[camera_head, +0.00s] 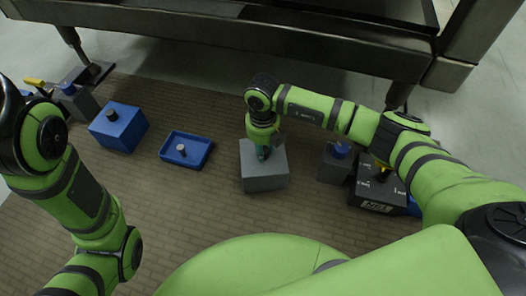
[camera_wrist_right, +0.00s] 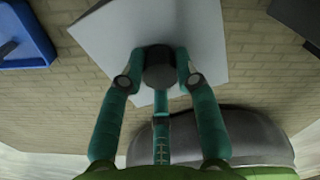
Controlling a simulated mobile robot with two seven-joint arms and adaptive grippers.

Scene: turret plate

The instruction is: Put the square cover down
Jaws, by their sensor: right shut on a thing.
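My right gripper (camera_head: 263,148) is shut on the dark round knob (camera_wrist_right: 158,68) of a grey square cover (camera_wrist_right: 205,30). In the head view the grey cover (camera_head: 250,160) shows as the top of a grey block-like shape right under the fingers. I cannot tell whether the cover rests on a box below it or is a little above. In the wrist view, the teal fingers (camera_wrist_right: 158,75) close around the knob from both sides, and the cover looks turned relative to the gripper. My left gripper is out of view; only its arm shows at the left.
A shallow blue tray-like piece with a knob (camera_head: 198,157) lies left of the grey cover, with a blue box (camera_head: 130,135) further left. A grey block with a blue knob (camera_head: 333,168) and a dark labelled box (camera_head: 378,196) stand to the right. The brown mat (camera_head: 215,205) is bare in front.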

